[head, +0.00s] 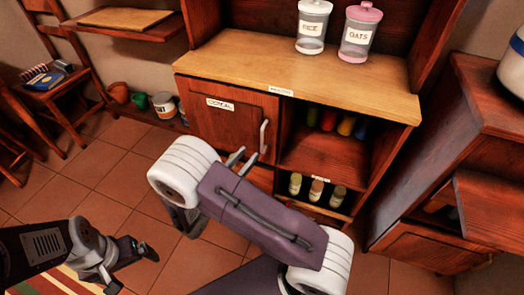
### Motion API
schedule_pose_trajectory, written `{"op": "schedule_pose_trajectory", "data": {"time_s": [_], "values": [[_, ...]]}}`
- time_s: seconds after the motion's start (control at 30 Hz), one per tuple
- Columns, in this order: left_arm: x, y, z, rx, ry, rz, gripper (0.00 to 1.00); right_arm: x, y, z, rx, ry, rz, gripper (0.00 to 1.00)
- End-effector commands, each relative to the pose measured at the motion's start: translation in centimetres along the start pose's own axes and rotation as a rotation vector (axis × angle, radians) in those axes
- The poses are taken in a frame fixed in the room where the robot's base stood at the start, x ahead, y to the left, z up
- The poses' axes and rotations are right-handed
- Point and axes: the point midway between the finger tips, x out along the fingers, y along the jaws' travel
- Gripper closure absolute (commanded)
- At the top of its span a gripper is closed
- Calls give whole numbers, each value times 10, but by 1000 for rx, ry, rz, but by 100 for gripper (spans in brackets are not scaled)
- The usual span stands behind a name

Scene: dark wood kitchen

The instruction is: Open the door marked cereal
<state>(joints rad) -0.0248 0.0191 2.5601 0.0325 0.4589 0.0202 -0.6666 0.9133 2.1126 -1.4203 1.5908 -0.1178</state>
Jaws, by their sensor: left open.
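The cereal door (225,126) is the wooden cabinet door at the left under the counter, with a white "CEREAL" label at its top. It looks shut, flush with the cabinet front. Its pale vertical handle (264,136) is on the door's right side. My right gripper (241,158) shows as two grey prongs just left of and below the handle, apart from it as far as I can see; my arm hides the rest. My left gripper (140,250) is open and empty, low at the left over the floor, away from the cabinet.
Rice (312,27) and oats (357,32) jars stand on the wooden counter (270,62). Open shelves right of the door hold several small jars (316,190). Pots (119,94) and a can stand at the left. A wooden cabinet (430,245) stands at the right. Tiled floor left of the cabinet is clear.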

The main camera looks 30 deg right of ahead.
Motion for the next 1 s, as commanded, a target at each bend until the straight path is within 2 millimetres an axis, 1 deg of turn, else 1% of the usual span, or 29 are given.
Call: {"op": "schedule_pose_trajectory", "data": {"time_s": [0.07,0.17,0.4,0.53,0.67,0.9,0.97,1.0], "values": [[-2,0,0,0,1,0,6,1,0,2,1,0,-1,68],[4,0,0,0,1,0,6,11,-1,0,1,1,-5,68],[26,0,2,0,0,0,6,62,-2,-2,4,3,-9,68],[32,-1,3,0,0,0,6,82,-2,0,4,2,-7,68],[34,-1,3,0,0,0,6,91,-2,1,1,2,-6,68],[33,-1,3,0,0,0,6,92,-2,2,1,3,-4,68],[33,-1,3,0,0,0,6,92,-2,2,1,3,-4,84],[33,-1,3,0,0,0,6,92,-2,2,1,3,-4,95]]}}
